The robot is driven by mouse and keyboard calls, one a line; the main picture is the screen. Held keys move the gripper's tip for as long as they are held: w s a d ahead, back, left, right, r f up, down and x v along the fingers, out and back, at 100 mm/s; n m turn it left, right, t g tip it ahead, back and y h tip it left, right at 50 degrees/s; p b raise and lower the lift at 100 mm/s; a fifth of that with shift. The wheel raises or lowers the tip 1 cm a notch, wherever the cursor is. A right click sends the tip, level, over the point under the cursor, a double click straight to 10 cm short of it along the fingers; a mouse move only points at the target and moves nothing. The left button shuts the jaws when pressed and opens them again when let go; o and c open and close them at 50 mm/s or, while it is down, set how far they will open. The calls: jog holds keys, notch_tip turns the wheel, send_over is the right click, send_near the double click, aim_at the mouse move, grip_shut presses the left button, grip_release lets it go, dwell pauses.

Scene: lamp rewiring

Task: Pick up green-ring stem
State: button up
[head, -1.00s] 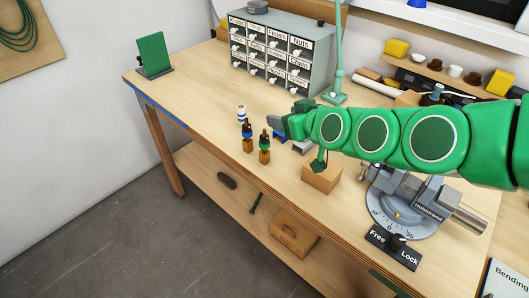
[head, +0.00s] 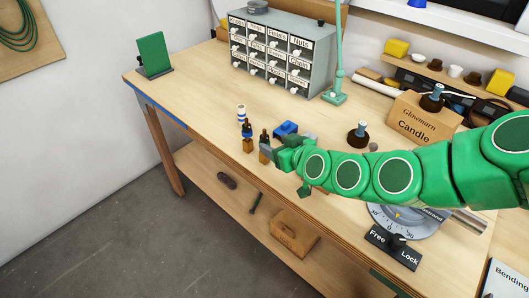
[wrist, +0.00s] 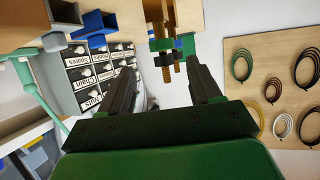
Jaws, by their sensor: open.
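The green-ring stem (head: 265,138) is a dark upright piece on a wooden block near the front edge of the bench. My gripper (head: 268,152) is beside it, level with it on its right, and partly covers it. In the wrist view the stem (wrist: 165,58), with a green ring and brass parts, appears between the two open fingers, around and just beyond their tips. The jaws are open, and I cannot tell whether a finger touches it.
A blue-ring stem (head: 247,131) stands close on the left, with a blue-and-white striped piece (head: 241,113) behind it. A blue block (head: 286,128) is behind my gripper. The drawer cabinet (head: 285,55) stands at the back.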

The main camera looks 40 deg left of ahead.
aim_at(267, 141)
jog(key=shift+s+x, duration=0.15)
jog(key=shift+x, duration=1.35)
jog(key=shift+s+x, duration=0.1)
jog(key=shift+x, duration=2.4)
jog(key=shift+r, duration=0.1)
jog(key=shift+c, duration=0.4)
grip_shut()
